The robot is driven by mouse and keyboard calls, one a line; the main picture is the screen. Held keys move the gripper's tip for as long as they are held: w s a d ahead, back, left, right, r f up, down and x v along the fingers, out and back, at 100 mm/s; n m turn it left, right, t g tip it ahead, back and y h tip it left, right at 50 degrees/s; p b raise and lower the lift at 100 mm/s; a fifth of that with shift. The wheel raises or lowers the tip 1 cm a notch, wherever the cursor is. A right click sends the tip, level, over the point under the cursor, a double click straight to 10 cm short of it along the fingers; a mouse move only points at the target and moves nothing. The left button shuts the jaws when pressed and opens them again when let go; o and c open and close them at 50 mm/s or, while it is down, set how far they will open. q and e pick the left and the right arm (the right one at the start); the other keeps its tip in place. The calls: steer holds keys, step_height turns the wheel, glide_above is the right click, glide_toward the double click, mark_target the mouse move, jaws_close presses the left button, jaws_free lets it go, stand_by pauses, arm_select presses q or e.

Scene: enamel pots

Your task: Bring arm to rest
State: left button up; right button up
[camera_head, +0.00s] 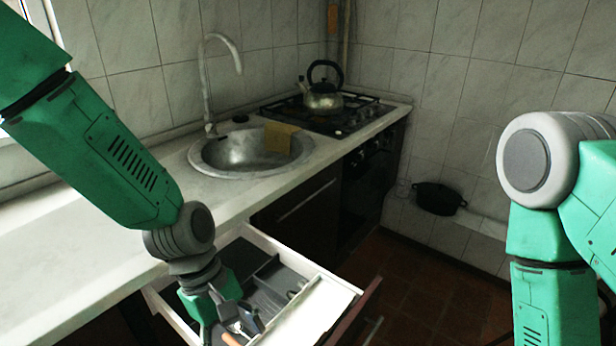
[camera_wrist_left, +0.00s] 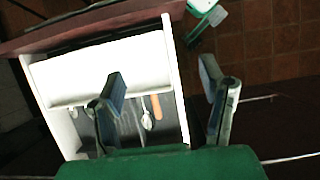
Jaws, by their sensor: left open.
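My left gripper (camera_head: 238,318) hangs over the open drawer (camera_head: 262,240) below the worktop. In the left wrist view its two fingers stand wide apart with nothing between them, and the gripper (camera_wrist_left: 162,82) points toward the drawer's front part. The drawer holds a grey cutlery tray (camera_head: 268,272), with an orange-handled utensil (camera_wrist_left: 156,106) and a spoon-like utensil (camera_wrist_left: 147,120) showing between the fingers. My right arm shows at the right edge of the head view, bent downward; its gripper is outside the picture.
The worktop (camera_head: 80,250) runs along the wall with a round sink (camera_head: 225,172), a tap (camera_head: 205,85) and a gas hob (camera_head: 340,118) bearing a kettle (camera_head: 323,97). A dark pot (camera_head: 438,198) is by the right wall. The drawer front (camera_head: 355,315) juts into free floor space.

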arm_select(q)
steer(key=s+a+f+m+t+y+b, duration=0.2)
steer(key=s+a+f+m+t+y, duration=0.1)
steer(key=s+a+f+m, duration=0.8)
steer(key=s+a+f, duration=0.5)
steer(key=s+f, duration=0.1)
steer(key=f, duration=0.1)
steer(key=shift+s+f+y, duration=0.2)
steer(key=shift+f+y, duration=0.1)
arm_select(e)
steer(key=f, duration=0.2)
steer(key=shift+s+d+f, duration=0.25)
steer(key=shift+s+f, duration=0.05)
steer(key=shift+s, duration=0.05)
arm_select(q)
steer(key=shift+a, duration=0.25)
arm_select(e)
steer(key=shift+a+r, duration=0.1)
steer(key=shift+a, duration=0.1)
arm_select(q)
steer(key=shift+w+d, duration=0.15)
steer(key=shift+d, duration=0.05)
arm_select(e)
steer(key=shift+d, duration=0.2)
arm_select(q)
steer(key=shift+a, duration=0.1)
arm_select(e)
steer(key=shift+a, duration=0.15)
